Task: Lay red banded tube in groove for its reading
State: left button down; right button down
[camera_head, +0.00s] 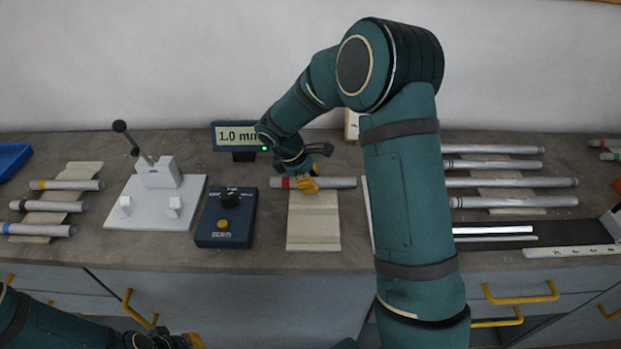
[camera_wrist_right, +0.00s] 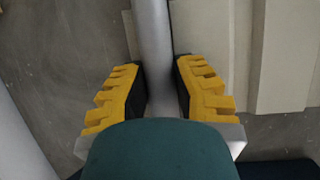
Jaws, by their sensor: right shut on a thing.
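The red banded tube (camera_head: 335,183) is grey with a red band near its left end and lies crosswise at the back end of the pale grooved board (camera_head: 313,230). My right gripper (camera_head: 305,185) is shut on it near the red band. In the right wrist view the tube (camera_wrist_right: 152,40) runs between the yellow finger pads of the gripper (camera_wrist_right: 155,90), with the stepped pale board (camera_wrist_right: 285,50) to its right. I cannot tell whether the tube touches the board. My left gripper (camera_head: 190,341) shows only partly at the bottom edge; its jaws are unclear.
A display (camera_head: 236,135) reads "1.0 mm" behind a blue box with a knob (camera_head: 225,225). A white lever fixture (camera_head: 155,205) stands left of it. Banded tubes lie on a rack (camera_head: 60,200) at far left; several grey tubes (camera_head: 510,182) lie at right.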

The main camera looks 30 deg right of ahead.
dwell(0.3)
jog(key=c, duration=0.8)
grip_release()
